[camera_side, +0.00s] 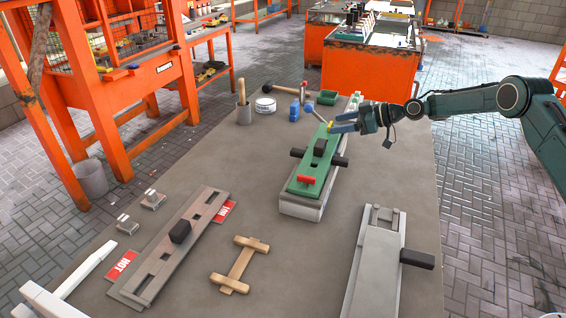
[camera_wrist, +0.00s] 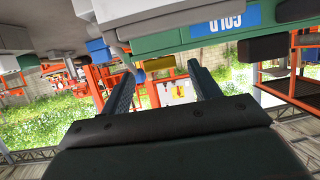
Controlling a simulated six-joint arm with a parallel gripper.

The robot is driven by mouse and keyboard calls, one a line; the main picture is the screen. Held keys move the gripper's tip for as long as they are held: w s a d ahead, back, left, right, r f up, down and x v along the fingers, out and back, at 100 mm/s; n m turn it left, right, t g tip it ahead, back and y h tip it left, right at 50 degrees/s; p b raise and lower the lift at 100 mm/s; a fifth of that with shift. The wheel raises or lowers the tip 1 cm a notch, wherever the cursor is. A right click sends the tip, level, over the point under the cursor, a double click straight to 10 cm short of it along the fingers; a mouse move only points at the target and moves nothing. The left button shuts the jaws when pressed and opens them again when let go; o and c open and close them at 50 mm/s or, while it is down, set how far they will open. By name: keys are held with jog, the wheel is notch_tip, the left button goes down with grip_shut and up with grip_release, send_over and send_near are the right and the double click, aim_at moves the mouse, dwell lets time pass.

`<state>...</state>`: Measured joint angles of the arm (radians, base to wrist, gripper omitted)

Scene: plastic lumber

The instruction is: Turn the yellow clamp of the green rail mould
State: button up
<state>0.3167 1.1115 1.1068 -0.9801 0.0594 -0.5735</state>
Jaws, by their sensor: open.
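The green rail mould (camera_side: 315,160) lies on a pale grey base near the middle of the table in the side view. Its yellow clamp (camera_side: 330,127) is at the far end, partly hidden by my gripper. My gripper (camera_side: 337,123) comes in from the right, with its fingers open and level at the clamp. In the wrist view, the yellow clamp (camera_wrist: 158,63) hangs at the edge of the green mould (camera_wrist: 180,45), between and just beyond the fingertips (camera_wrist: 160,72). I cannot tell whether either finger touches it. A red clamp (camera_side: 306,179) sits at the mould's near end.
Black handles (camera_side: 320,147) stick out of the mould. A grey mould (camera_side: 378,260) lies at front right, a brown mould with HOT labels (camera_side: 172,250) at left.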

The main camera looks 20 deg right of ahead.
jog(key=shift+w+a+f, duration=0.2)
jog(key=shift+w+a, duration=0.2)
jog(key=c, duration=1)
jog(key=shift+s+a+m+t+h, duration=0.15)
jog(key=shift+m+t+h, duration=0.25)
jog(key=shift+m+t, duration=0.15)
jog(key=shift+s+a+m+t+h, duration=0.15)
jog(key=shift+m+t+h, duration=0.2)
jog(key=shift+m+h, duration=0.3)
jog(key=shift+a+m+t+h, duration=0.1)
jog(key=shift+m+t+h, duration=0.2)
jog(key=shift+m+h, duration=0.35)
jog(key=shift+s+a+m+t+h, duration=0.15)
jog(key=shift+m+t+h, duration=0.25)
jog(key=shift+m+h, duration=0.45)
jog(key=shift+w+a+m+t+h, duration=0.15)
jog(key=shift+m+t+h, duration=0.25)
jog(key=shift+m+h, duration=0.4)
jog(key=shift+s+h, duration=0.1)
jog(key=shift+h, duration=0.25)
